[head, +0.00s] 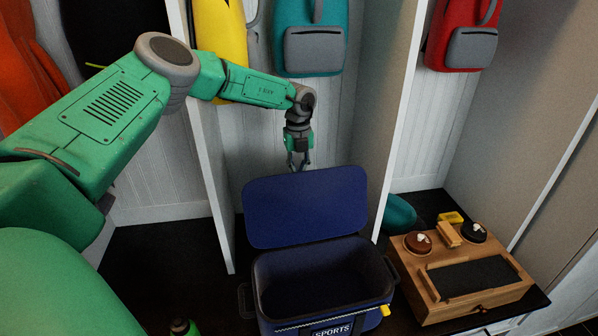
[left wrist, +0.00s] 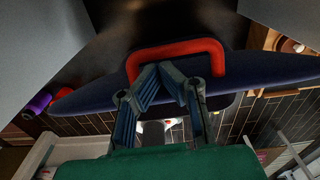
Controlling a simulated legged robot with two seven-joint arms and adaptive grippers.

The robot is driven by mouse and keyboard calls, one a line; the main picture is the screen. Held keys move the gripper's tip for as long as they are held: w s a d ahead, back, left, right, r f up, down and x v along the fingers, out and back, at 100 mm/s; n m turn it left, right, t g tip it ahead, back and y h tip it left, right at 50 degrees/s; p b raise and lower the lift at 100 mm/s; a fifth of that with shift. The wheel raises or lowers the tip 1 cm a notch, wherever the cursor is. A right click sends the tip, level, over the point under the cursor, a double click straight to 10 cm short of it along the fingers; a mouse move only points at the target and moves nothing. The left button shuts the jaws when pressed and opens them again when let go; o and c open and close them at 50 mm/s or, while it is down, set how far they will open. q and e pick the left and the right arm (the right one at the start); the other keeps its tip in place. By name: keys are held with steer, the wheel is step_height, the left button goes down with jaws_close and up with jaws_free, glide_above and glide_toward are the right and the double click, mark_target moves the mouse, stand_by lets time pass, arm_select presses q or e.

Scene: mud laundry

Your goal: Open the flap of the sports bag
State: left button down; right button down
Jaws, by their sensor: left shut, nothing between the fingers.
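My left gripper (head: 299,166) is behind the flap's top edge, fingers pointing down. In the left wrist view the flap (left wrist: 262,76) is seen nearly edge-on, with a red handle (left wrist: 178,47) by the fingers. The left gripper (left wrist: 165,68) is shut with nothing between its fingers; whether it touches the handle or flap is unclear. My right gripper is not in view.
A wooden box (head: 466,285) with a dark top stands right of the bag. A teal backpack (head: 309,40) and a red backpack (head: 462,38) hang behind. White partitions (head: 397,100) rise on both sides of the bag.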

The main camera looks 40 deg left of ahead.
arm_select(q)
step_height(320, 180, up, 11)
steer(key=shift+w+a+r, duration=0.15)
steer(key=shift+a, duration=0.05)
stand_by(0.3)
